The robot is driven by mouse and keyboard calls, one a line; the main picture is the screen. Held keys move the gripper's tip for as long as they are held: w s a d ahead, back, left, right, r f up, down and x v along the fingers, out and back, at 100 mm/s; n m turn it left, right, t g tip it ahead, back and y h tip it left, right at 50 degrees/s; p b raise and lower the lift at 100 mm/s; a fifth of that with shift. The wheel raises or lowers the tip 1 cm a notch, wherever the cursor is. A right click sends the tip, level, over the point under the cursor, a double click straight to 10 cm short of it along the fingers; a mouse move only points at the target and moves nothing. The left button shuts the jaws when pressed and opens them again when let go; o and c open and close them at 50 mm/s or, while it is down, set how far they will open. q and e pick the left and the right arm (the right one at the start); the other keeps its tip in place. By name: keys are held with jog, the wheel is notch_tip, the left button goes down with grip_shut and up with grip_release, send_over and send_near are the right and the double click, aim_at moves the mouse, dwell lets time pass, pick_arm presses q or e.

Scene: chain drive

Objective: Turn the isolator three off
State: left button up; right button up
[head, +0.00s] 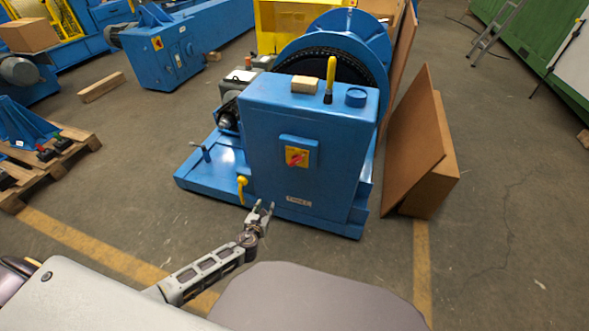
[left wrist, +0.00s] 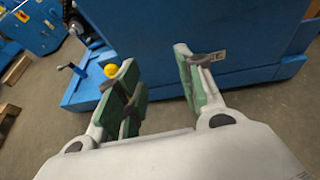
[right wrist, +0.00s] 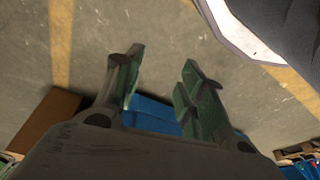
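A rotary switch with a red handle on a yellow plate (head: 297,156) sits on a small blue box on the front of the blue machine housing (head: 262,125). The red handle stands at a slant. My right gripper (right wrist: 163,66) is open and empty, outside the head view.
A yellow knob (head: 242,186) sticks out at lower left, near my left gripper. Brown boards (head: 412,140) lean at the right. Floor in front is clear.

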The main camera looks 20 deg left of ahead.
pick_arm(q)
jog(key=w+d+r+m+t+h+b, duration=0.2)
jog(key=d+r+m, duration=0.5)
jog(key=r, duration=0.5)
jog(key=w+m+t+b, duration=0.1)
jog(key=m+t+b, duration=0.1)
jog(key=shift+r+m+t, duration=0.15)
jog(key=shift+m+t, duration=0.15)
jog(key=shift+m, duration=0.1)
pick_arm(e)
notch_tip(320, 180, up, 9)
jog(key=a, duration=0.1)
jog(key=shift+a+y, duration=0.15)
jog(key=shift+y, duration=0.15)
pick_arm(q)
jog(key=shift+w+d, duration=0.1)
jog(key=b, duration=0.2)
send_near(294, 164)
jog(key=shift+w, duration=1.25)
jog(key=shift+w+d+b, duration=0.1)
jog(key=shift+w+b, duration=0.3)
jog(key=shift+w, duration=1.2)
jog(key=shift+w+b, duration=0.45)
jog(key=shift+w, duration=1.8)
pick_arm(e)
jog(key=shift+w+a+f+t+y, duration=0.25)
jog(key=shift+a+f+t+y, duration=0.25)
jog(key=shift+a+f+t, duration=0.3)
